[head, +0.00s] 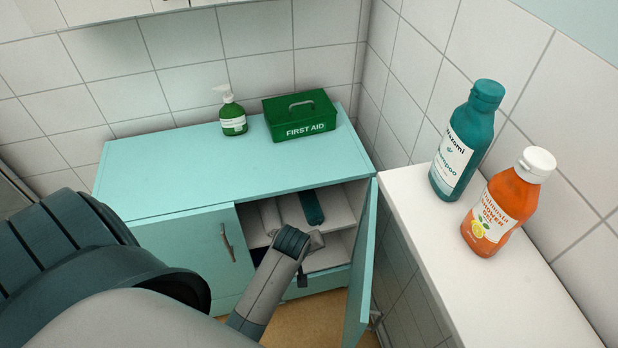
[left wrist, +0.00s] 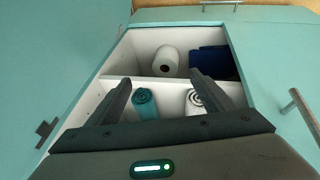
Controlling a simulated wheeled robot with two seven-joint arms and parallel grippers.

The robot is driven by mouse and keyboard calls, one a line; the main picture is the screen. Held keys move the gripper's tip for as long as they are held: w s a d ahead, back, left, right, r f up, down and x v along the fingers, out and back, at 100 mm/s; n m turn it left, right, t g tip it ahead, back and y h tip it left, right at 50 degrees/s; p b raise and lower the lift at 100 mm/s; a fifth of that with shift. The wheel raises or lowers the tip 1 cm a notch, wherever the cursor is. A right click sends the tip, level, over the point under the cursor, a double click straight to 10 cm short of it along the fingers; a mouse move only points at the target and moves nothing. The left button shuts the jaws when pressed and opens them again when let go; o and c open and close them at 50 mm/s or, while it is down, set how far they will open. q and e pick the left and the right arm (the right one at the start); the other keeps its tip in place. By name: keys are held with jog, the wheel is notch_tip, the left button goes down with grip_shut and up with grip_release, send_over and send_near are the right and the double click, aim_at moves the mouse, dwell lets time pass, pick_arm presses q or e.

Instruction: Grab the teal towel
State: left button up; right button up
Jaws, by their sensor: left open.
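The teal towel (left wrist: 145,103) is rolled up and lies in the open cabinet, on the same shelf as a rolled white towel. It also shows in the head view (head: 311,207), on the upper shelf near the open door. My left gripper (left wrist: 160,80) is open and empty at the cabinet opening. In the left wrist view its fingers stand apart, with the teal towel's end showing between them, nearer one finger. I see no contact. My right gripper is in neither view.
The rolled white towel (left wrist: 194,102) lies beside the teal one. A white paper roll (left wrist: 168,60) and dark blue cloth (left wrist: 210,62) share the other compartment. The open door (head: 362,265) stands beside my arm. A first aid box (head: 300,116) and pump bottle (head: 232,117) stand on top.

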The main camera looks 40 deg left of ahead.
pick_arm(q)
jog(key=p, duration=0.2)
send_near(313, 217)
jog(key=x, duration=0.5)
jog(key=shift+s+d+f, duration=0.1)
jog(key=shift+f, duration=0.2)
jog(key=shift+w+a+p, duration=0.2)
jog(key=shift+w+p, duration=0.1)
jog(key=shift+w, duration=0.15)
jog(key=shift+x, duration=2.45)
jog(key=shift+s, duration=0.1)
jog(key=c, duration=1.2)
